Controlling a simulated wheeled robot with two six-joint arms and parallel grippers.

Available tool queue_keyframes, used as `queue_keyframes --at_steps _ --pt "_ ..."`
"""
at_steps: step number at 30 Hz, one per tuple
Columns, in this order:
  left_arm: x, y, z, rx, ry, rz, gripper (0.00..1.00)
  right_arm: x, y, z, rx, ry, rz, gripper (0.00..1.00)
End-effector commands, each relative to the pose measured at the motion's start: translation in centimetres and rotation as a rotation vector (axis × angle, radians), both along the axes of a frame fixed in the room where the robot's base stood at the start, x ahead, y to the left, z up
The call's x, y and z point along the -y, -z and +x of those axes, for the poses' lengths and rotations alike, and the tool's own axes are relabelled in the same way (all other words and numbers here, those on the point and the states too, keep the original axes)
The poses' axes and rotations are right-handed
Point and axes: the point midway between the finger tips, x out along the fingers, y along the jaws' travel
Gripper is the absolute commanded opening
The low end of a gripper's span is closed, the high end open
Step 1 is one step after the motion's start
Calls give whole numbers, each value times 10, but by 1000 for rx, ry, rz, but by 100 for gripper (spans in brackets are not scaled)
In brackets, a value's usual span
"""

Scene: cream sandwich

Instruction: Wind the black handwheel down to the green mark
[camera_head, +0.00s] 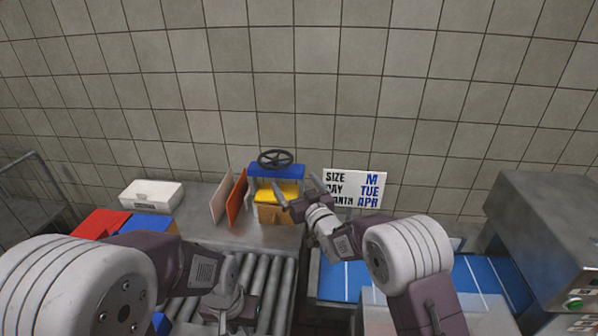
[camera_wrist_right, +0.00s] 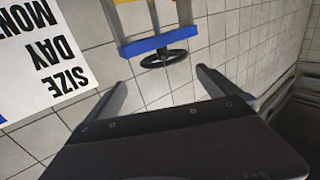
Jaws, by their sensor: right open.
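The black handwheel (camera_head: 275,159) lies flat on top of a press with a blue crossbar (camera_head: 277,170) and a yellow plate (camera_head: 276,192). In the right wrist view the handwheel (camera_wrist_right: 164,59) appears upside down beyond the fingertips, beside the blue bar (camera_wrist_right: 158,43). My right gripper (camera_head: 296,187) is open and empty, in front of the press and lower right of the wheel in the head view, apart from it. Its two fingers show spread in the wrist view (camera_wrist_right: 160,78). My left gripper (camera_head: 230,305) hangs low over the rollers; its fingers are unclear. I cannot make out a green mark.
A sign reading SIZE M, DAY TUE, MONTH APR (camera_head: 354,188) stands right of the press. Orange (camera_head: 237,197) and pale boards stand left of it. Roller conveyor (camera_head: 270,280) and blue belt (camera_head: 480,280) lie in front. A steel machine (camera_head: 545,240) stands right.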

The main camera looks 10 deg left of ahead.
Motion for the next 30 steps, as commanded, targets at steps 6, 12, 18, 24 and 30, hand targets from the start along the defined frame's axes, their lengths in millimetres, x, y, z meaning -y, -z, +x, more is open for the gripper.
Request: queue_keyframes --at_steps 6,12,18,24,30 --pt "0 -25 0 0 -1 0 24 -10 -8 18 0 2 -1 100" --pt "0 -32 0 0 0 0 24 -29 -3 51 1 3 0 100" --pt "0 -37 0 0 0 0 24 -42 -1 72 2 3 -3 100" --pt "0 -38 0 0 -1 0 24 -46 -1 79 1 4 -3 100" --pt "0 -38 0 0 0 0 24 -46 -1 79 1 4 -3 100"
